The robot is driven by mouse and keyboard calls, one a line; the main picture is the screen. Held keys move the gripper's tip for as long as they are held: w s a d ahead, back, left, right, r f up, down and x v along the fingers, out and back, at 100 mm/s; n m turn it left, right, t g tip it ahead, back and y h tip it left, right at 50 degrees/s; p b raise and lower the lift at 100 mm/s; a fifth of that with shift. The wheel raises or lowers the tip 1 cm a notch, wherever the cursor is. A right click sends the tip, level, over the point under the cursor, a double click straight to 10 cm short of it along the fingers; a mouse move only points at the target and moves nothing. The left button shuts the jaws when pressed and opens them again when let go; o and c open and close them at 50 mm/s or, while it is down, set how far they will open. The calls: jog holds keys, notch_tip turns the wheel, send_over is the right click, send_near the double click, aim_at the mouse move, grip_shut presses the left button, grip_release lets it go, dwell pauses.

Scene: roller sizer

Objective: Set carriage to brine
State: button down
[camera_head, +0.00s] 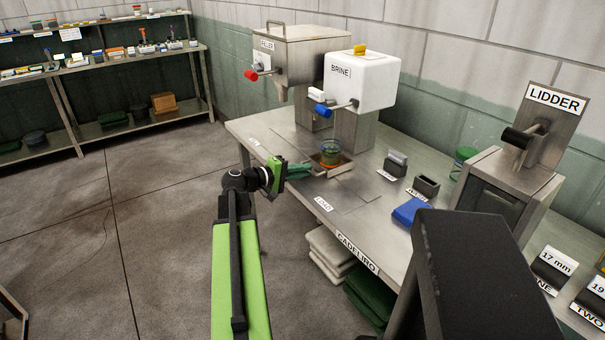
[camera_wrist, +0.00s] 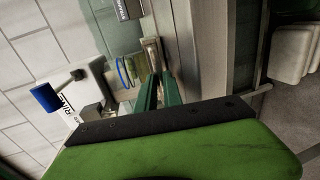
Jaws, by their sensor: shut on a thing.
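The carriage (camera_head: 345,165) is a small metal tray on the steel bench, below the white BRINE machine (camera_head: 375,83). A glass jar (camera_head: 330,153) with greenish contents stands on it. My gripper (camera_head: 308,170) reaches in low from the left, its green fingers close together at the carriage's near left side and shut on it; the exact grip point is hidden. In the wrist view the fingers (camera_wrist: 160,90) meet beside the jar (camera_wrist: 142,72) and the carriage (camera_wrist: 152,46). The BRINE machine's blue knob (camera_head: 322,110) also shows in the wrist view (camera_wrist: 44,98).
The steel FILLER (camera_head: 300,62) with a red knob (camera_head: 251,77) stands behind left. The LOAD label (camera_head: 323,204) lies nearer on the bench. Small metal holders (camera_head: 426,187), a blue block (camera_head: 411,212) and the LIDDER (camera_head: 500,185) are right. Open floor lies left.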

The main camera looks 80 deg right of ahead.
jog(key=w+d, duration=0.6)
jog(key=d, duration=0.1)
jog(key=shift+w, duration=0.25)
jog(key=shift+a, duration=0.1)
jog(key=c, duration=1.8)
grip_release()
jog(key=shift+o, duration=0.2)
jog(key=p+v, duration=0.3)
jog(key=v, duration=1.4)
jog(key=shift+a, duration=0.15)
jog(key=shift+w+r, duration=0.1)
